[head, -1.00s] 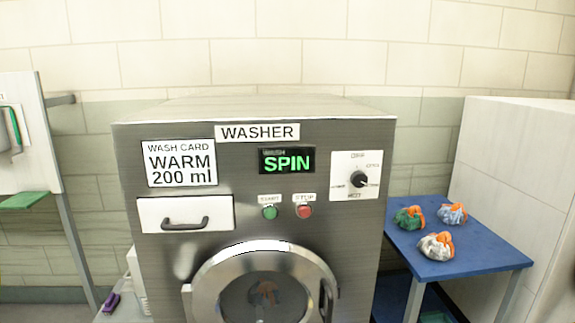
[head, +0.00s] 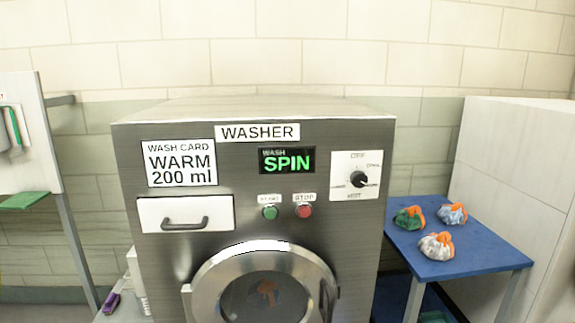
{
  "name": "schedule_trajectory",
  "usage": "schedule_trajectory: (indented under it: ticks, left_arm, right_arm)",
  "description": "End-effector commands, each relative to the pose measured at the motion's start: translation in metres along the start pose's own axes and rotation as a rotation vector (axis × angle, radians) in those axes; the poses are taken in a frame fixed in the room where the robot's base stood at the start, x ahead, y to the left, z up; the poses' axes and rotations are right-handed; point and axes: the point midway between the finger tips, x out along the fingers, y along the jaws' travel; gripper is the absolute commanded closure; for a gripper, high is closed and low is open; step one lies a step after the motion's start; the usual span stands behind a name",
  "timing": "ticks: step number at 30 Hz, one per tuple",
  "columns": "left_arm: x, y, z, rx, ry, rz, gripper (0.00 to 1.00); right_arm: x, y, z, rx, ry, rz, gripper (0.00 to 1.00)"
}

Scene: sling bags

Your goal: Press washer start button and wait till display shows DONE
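The steel washer (head: 340,240) stands in the middle of the head view. Its display (head: 288,161) reads SPIN in green, with a small WASH above it. The green start button (head: 270,212) and the red stop button (head: 304,211) sit below the display. The round door (head: 205,280) is shut, and something orange shows dimly behind its glass. The dial (head: 358,180) is at the right of the panel. Neither of my grippers is in view.
The drawer (head: 154,216) under the wash card (head: 181,163) is shut. A blue table (head: 470,265) at the right holds three bundles with orange ties. A purple object (head: 111,303) lies at lower left. A white partition (head: 520,170) stands at the far right.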

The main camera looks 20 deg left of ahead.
Motion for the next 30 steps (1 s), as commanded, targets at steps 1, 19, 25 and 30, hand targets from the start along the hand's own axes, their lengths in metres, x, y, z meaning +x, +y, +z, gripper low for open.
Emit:
schedule_trajectory:
  ticks: [1, 19, 25, 30]
  left_arm:
    - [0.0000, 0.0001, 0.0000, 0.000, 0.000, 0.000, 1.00]
    - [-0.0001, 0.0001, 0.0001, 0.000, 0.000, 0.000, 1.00]
    - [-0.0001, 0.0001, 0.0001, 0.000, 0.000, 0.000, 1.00]
    - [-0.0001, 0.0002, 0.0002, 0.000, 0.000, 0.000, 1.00]
  right_arm:
    - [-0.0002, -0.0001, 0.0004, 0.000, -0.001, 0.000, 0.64]
    - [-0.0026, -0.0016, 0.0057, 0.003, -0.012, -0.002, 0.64]
    - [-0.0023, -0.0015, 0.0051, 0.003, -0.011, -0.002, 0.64]
    - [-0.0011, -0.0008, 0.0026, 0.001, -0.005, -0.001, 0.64]
